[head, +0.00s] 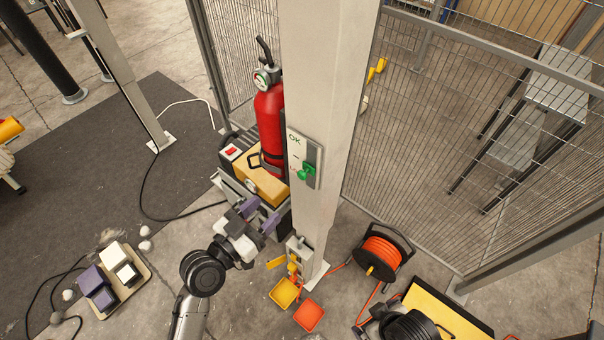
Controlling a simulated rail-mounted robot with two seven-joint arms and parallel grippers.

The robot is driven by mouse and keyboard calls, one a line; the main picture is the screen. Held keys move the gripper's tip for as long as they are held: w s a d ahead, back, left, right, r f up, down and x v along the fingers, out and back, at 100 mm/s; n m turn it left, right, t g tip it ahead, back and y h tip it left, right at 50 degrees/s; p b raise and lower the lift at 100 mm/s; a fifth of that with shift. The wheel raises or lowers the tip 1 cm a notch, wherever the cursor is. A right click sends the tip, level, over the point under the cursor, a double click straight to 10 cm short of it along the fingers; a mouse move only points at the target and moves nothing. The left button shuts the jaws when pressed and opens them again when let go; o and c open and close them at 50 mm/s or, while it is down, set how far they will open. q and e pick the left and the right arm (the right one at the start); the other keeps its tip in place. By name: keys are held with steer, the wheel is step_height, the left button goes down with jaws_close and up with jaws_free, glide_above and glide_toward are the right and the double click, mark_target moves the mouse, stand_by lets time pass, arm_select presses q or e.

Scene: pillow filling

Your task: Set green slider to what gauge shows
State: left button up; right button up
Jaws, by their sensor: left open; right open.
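The green slider (307,171) sits in the lower part of the dark slot on a pale panel (294,152) fixed to the post. The panel has a green "OK" at its top and a smaller mark beside the slider, too small to read. The round gauge (262,80) is on top of the red fire extinguisher (269,125); its needle is too small to read. My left gripper (262,214) has purple fingers, open and empty, below and left of the panel, apart from the slider. My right gripper (368,327) shows only partly at the bottom edge, far below the panel.
The beige post (327,80) stands in the middle, with mesh fencing (450,130) on its right. A yellow box (262,182) is beside the extinguisher. An orange cable reel (380,256), yellow tray (284,293) and orange tray (309,315) are low down. Space before the panel looks clear.

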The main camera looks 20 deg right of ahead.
mark_target(300, 177)
arm_select(q)
steer(key=x, duration=1.1)
steer(key=shift+d+r+p, duration=0.1)
steer(key=shift+d+p, duration=0.1)
steer(key=shift+p, duration=0.15)
steer(key=shift+x, duration=0.9)
arm_select(e)
steer(key=shift+d+r, duration=0.15)
steer(key=shift+r, duration=0.25)
